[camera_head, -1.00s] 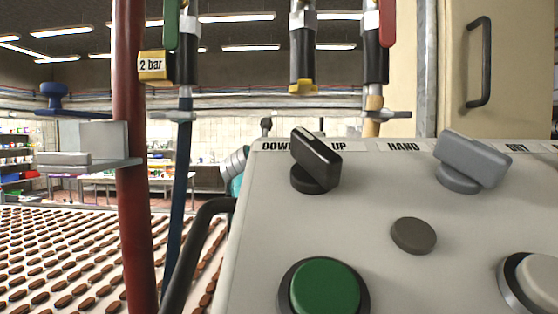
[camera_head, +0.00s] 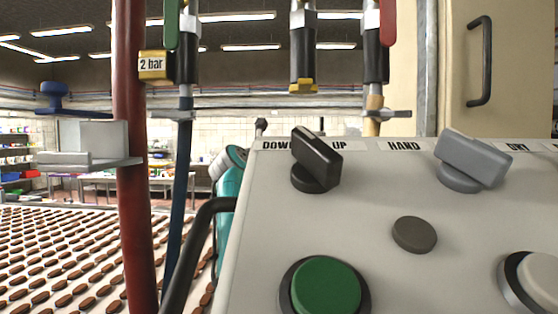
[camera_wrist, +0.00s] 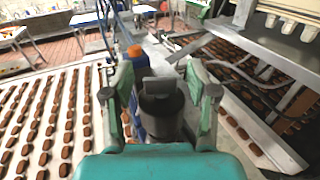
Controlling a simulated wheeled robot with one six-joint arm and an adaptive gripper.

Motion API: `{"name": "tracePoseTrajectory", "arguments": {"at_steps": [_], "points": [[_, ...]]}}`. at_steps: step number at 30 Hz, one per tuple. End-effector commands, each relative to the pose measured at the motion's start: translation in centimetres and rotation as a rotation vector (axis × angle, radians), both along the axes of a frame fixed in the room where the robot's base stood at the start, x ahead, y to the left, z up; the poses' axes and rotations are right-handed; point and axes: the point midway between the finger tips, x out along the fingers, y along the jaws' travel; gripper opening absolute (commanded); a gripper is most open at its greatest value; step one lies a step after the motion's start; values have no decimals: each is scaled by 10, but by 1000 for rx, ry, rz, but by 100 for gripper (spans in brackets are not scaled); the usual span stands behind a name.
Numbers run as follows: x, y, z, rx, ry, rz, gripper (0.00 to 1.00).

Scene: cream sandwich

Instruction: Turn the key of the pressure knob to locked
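In the wrist view, a dark round knob (camera_wrist: 162,108) with a flat grey key (camera_wrist: 161,86) standing on its top sits between my fingers; I take it to be the pressure knob. My gripper (camera_wrist: 160,78) is open, with one finger on each side of the knob and key. A gap shows between each finger and the key. No locked mark can be read. In the head view the knob is not seen; a teal part (camera_head: 230,195) behind the panel's left edge looks like my arm.
The head view shows a control panel (camera_head: 260,230) with a black selector (camera_head: 318,160), a grey selector (camera_head: 472,158) and a green button (camera_head: 325,287). A red pipe (camera_head: 132,220) stands left. Conveyors with rows of brown pieces flank the knob in the wrist view.

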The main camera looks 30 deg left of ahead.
Motion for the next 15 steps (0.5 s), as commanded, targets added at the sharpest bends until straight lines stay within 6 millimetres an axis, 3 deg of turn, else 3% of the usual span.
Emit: {"name": "tracePoseTrajectory", "arguments": {"at_steps": [8,15], "points": [[-6,0,1,2,-3,1,58],[-27,-4,0,2,-2,2,58]]}}
